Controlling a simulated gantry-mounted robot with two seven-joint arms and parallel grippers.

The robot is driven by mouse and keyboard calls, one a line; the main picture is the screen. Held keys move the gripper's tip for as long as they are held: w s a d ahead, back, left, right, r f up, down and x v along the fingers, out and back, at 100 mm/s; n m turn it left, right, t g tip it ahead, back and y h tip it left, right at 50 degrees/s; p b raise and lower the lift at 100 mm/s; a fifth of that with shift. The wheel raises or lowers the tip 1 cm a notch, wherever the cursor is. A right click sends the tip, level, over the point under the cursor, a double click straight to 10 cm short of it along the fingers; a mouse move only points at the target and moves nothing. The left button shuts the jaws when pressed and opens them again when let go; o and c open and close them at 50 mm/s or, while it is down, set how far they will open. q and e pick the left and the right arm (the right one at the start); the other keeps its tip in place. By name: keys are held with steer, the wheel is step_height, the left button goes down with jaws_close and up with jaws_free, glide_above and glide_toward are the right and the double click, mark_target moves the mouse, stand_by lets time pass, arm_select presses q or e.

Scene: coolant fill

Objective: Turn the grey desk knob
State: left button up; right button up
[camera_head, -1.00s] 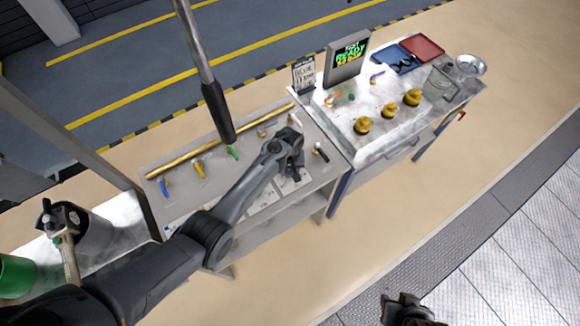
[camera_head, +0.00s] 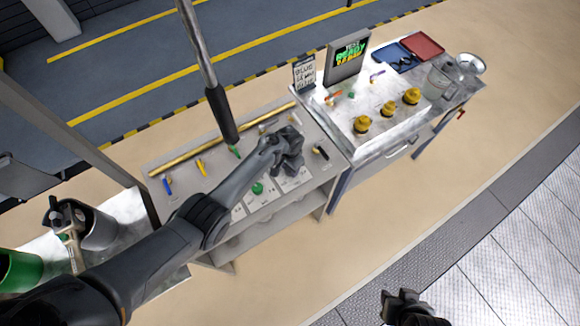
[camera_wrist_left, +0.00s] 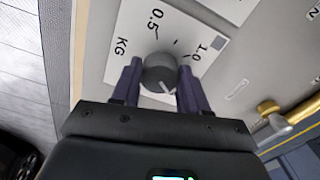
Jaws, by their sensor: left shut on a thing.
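The grey desk knob (camera_wrist_left: 159,72) is a round dial in the left wrist view. It sits on a white plate (camera_wrist_left: 130,37) marked 0.5, 1.0 and KG. A white pointer line on the knob points toward the lower right of that view. My left gripper (camera_wrist_left: 158,82) is shut on the knob, one finger on each side. In the head view my left gripper (camera_head: 290,166) is over the grey desk (camera_head: 318,180) and hides the knob. My right gripper (camera_head: 403,305) is low in the head view, away from the desk; its fingers are too small to read.
A green round thing (camera_head: 257,188) sits on a white plate left of the gripper. A brass rod (camera_head: 222,138) lies along the desk's back. The bright table (camera_head: 365,158) to the right holds several yellow knobs, a screen (camera_head: 347,60) and trays. Floor in front is clear.

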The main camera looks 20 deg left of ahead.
arm_select(q)
steer(key=shift+m, duration=0.5)
steer(key=o, duration=1.1)
steer(key=shift+c, duration=0.2)
steer(key=shift+r, duration=0.5)
step_height(320, 180, up, 10)
steer(key=p, duration=0.2)
steer(key=shift+f, duration=0.1)
